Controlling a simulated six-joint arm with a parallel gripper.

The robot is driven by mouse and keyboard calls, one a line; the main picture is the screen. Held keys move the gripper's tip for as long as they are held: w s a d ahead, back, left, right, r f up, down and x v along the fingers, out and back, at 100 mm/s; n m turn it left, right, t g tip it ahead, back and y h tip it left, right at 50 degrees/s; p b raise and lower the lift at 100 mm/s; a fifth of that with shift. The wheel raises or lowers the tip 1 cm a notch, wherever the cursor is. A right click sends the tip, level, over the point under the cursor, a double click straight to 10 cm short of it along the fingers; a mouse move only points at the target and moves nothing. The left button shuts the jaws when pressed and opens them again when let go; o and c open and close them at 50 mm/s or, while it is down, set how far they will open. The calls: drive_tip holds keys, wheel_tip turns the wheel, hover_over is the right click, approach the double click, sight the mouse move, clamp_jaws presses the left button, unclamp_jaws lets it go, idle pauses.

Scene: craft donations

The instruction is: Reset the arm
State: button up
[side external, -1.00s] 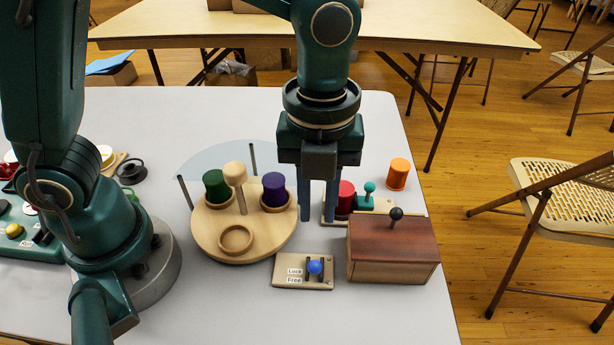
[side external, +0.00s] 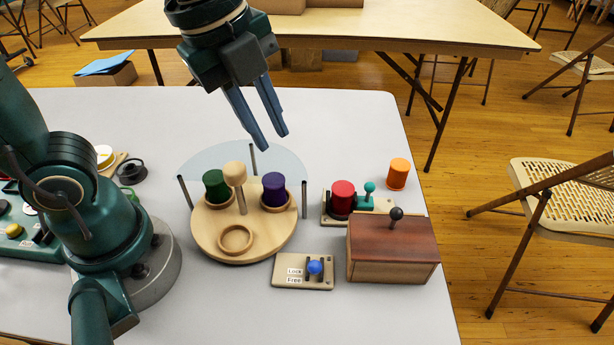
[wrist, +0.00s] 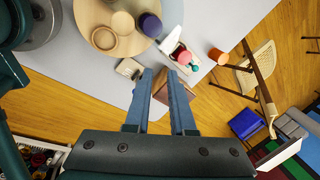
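My gripper (side external: 269,139) is raised and tilted above the back of the round wooden turntable (side external: 228,250). Its two blue fingers stand apart with nothing between them; the wrist view shows the same empty gap (wrist: 160,74). The turntable carries a green cylinder (side external: 216,186) and a purple cylinder (side external: 275,190) in ring holders, an empty ring holder (side external: 235,239) and a round-topped wooden post (side external: 235,174). My fingers touch none of these.
Right of the turntable are a red cylinder (side external: 342,196) on a base with a teal lever (side external: 369,189), an orange cylinder (side external: 398,174), and a wooden box (side external: 393,255) with a black knob. A small blue-knobbed switch board (side external: 303,275) lies in front. The table's back is clear.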

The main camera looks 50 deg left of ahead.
drive_tip(key=s+a+n, duration=0.1)
drive_tip(key=n, duration=0.2)
drive_tip(key=s+a+n+t, duration=0.1)
drive_tip(key=n, duration=0.2)
drive_tip(key=s+a+n+t, duration=0.1)
drive_tip(key=a+n, duration=0.1)
drive_tip(key=n, duration=0.1)
drive_tip(key=shift+s+n, duration=0.35)
drive_tip(key=shift+n, duration=0.05)
drive_tip(key=n, duration=0.3)
drive_tip(key=s+f+n, duration=0.1)
drive_tip(key=n, duration=0.2)
drive_tip(key=f+n, duration=0.1)
drive_tip(key=n, duration=0.2)
drive_tip(key=shift+s+a+f+n+y, duration=0.2)
drive_tip(key=shift+s+a+n+y, duration=0.1)
drive_tip(key=shift+s+a, duration=0.05)
drive_tip(key=o, duration=0.4)
drive_tip(key=m+g, duration=0.2)
drive_tip(key=m, duration=0.1)
hover_over(312, 265)
drive_tip(key=shift+h, duration=0.4)
drive_tip(key=x, duration=0.4)
drive_tip(key=shift+s+a+f, duration=0.2)
drive_tip(key=shift+s+f, duration=0.05)
drive_tip(key=shift+f, duration=0.15)
drive_tip(key=shift+s+d+f, duration=0.15)
drive_tip(key=shift+s+f, duration=0.05)
drive_tip(key=shift+f, duration=3.6)
